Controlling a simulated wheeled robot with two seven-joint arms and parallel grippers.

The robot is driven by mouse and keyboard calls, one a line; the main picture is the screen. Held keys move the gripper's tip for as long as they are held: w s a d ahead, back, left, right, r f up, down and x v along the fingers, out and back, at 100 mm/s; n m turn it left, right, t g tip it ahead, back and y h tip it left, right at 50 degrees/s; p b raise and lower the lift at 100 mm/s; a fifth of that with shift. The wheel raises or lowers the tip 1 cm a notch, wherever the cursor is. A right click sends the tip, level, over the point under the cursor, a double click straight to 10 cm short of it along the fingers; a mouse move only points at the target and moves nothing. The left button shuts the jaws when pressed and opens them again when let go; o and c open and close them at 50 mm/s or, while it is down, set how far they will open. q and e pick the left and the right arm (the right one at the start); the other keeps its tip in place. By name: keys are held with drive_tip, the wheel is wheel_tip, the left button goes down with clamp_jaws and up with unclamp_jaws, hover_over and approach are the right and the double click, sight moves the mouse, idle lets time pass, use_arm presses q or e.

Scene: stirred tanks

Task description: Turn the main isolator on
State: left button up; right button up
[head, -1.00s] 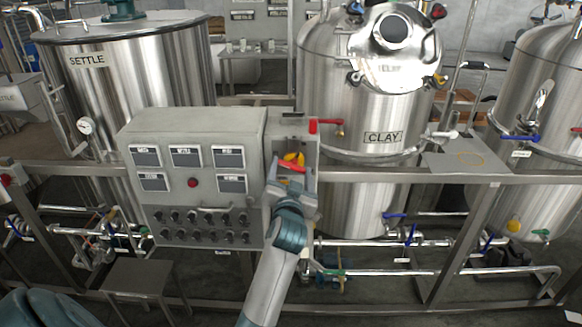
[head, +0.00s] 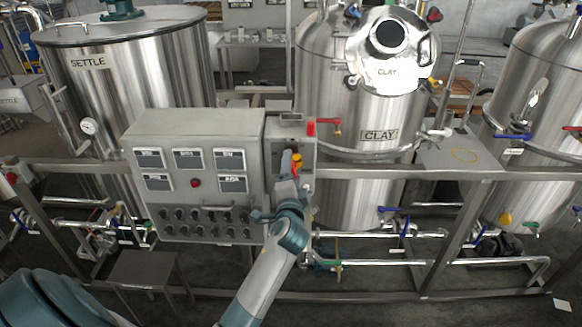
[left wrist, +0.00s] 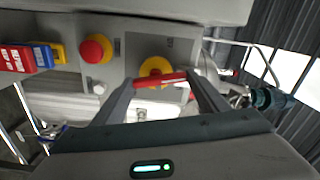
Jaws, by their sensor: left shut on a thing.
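The main isolator is a rotary switch with a red handle (left wrist: 160,79) on a yellow disc (left wrist: 156,65), set in a small grey box (head: 276,130) right of the big control panel. In the head view only a bit of its yellow disc (head: 297,160) shows beside my fingers. My left gripper (head: 290,160) is at the switch. In the left wrist view its two fingers (left wrist: 160,82) are shut on the red handle, one at each end. The handle lies across the picture there, between the fingertips. My right gripper is not in view.
A red mushroom button (left wrist: 96,48) sits close to the switch in the left wrist view, with red and blue tags (left wrist: 40,56) beyond it. The grey control panel (head: 180,125) stands just left. A steel rail (head: 400,174) runs across the front of the tanks.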

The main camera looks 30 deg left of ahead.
use_arm(q)
drive_tip(key=shift+w+r+m, duration=0.1)
drive_tip(key=shift+m, duration=1.4)
drive_tip(key=o, duration=0.9)
drive_tip(key=shift+c, duration=0.2)
drive_tip(key=shift+o, duration=0.9)
drive_tip(key=shift+d, duration=0.1)
